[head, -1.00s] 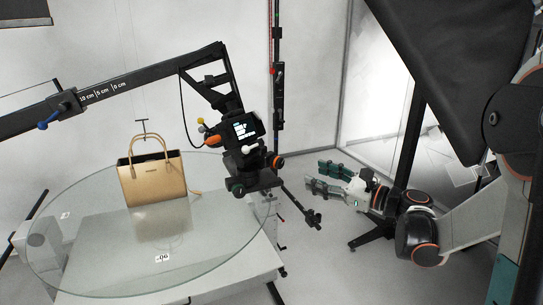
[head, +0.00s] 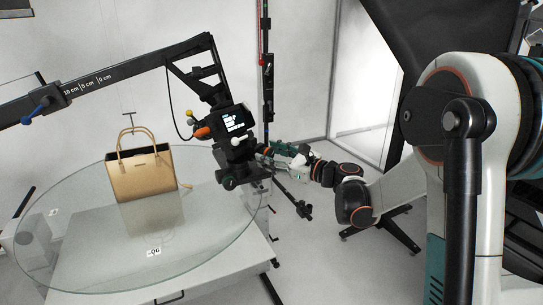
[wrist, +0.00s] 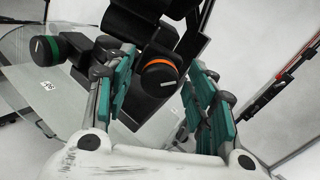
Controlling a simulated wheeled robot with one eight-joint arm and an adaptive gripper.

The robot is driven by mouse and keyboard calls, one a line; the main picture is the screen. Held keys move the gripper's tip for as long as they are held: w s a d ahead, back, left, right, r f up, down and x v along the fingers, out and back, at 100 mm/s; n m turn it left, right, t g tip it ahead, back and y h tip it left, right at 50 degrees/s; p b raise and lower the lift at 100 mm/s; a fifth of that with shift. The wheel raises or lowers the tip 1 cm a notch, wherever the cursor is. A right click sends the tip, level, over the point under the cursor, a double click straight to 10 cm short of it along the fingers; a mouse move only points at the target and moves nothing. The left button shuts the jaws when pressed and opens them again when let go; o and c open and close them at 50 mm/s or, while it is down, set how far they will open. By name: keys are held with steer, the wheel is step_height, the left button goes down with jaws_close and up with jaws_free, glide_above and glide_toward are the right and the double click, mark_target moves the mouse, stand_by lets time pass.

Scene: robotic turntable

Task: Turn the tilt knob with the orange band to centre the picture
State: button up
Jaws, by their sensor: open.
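The black tilt knob (wrist: 158,76) with the orange band and a pale pointer line on its face shows in the wrist view. My gripper (wrist: 160,92) is open, with one green-padded finger on each side of the knob. I cannot tell whether either finger touches it. In the head view my gripper (head: 272,156) is at the right side of the camera head (head: 236,150) on the boom, largely hiding the knob. The camera's small screen (head: 235,122) is lit, but its picture is too small to read.
A second black knob with a green band (wrist: 44,49) is at the left in the wrist view. A tan handbag (head: 146,172) stands on the round glass turntable (head: 95,245). A black boom (head: 130,75) and an upright pole (head: 266,70) are close to my gripper.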

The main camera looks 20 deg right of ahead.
steer(key=c, duration=1.1)
steer(key=shift+o, duration=0.2)
steer(key=shift+n, duration=0.3)
steer(key=n+b, duration=0.2)
steer(key=n, duration=0.2)
steer(key=shift+n+b, duration=0.6)
steer(key=shift+n, duration=1.8)
